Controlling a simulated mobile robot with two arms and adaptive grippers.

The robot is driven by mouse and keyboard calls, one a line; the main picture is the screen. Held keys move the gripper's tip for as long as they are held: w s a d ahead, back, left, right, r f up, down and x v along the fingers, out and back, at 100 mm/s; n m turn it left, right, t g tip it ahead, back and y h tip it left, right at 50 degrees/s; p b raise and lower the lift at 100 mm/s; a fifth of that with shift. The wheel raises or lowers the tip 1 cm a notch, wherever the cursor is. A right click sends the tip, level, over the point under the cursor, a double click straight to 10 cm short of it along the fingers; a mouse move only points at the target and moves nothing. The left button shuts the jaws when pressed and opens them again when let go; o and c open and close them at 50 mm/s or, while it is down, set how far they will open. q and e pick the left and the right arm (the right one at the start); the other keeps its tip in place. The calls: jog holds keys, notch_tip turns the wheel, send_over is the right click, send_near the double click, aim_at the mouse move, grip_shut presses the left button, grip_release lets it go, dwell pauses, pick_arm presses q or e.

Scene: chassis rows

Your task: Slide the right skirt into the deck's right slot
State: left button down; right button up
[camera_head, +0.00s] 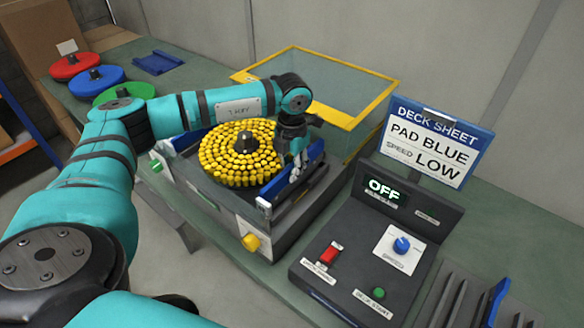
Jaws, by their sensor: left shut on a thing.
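The deck (285,232) is a grey block on the bench, with a round disc of yellow pegs (213,158) on top. The right skirt (312,153) is a blue strip along the deck's right side. My left gripper (293,165) reaches down from above and is shut on this skirt. The gripper and the deck's edge hide part of it, so I cannot tell whether it sits in the right slot. Another blue strip (190,138) shows at the deck's left side, partly behind my arm. My right gripper is out of view.
A clear box with a yellow rim (345,122) stands behind the deck. A control panel (425,215) reading OFF and a sign (432,145) reading PAD BLUE, SPEED LOW are at right. Red (76,66), blue (97,80) and green (122,95) discs lie at far left.

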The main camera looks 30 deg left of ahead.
pick_arm(q)
jog(key=shift+f+b, duration=0.75)
jog(key=shift+f, duration=0.15)
dwell(0.6)
jog(key=shift+f, duration=0.15)
jog(key=shift+f+b, duration=0.9)
jog(key=shift+f, duration=0.1)
jog(key=shift+f, duration=0.1)
jog(key=c, duration=1.3)
grip_release()
jog(key=shift+o, duration=0.2)
jog(key=shift+f, duration=0.1)
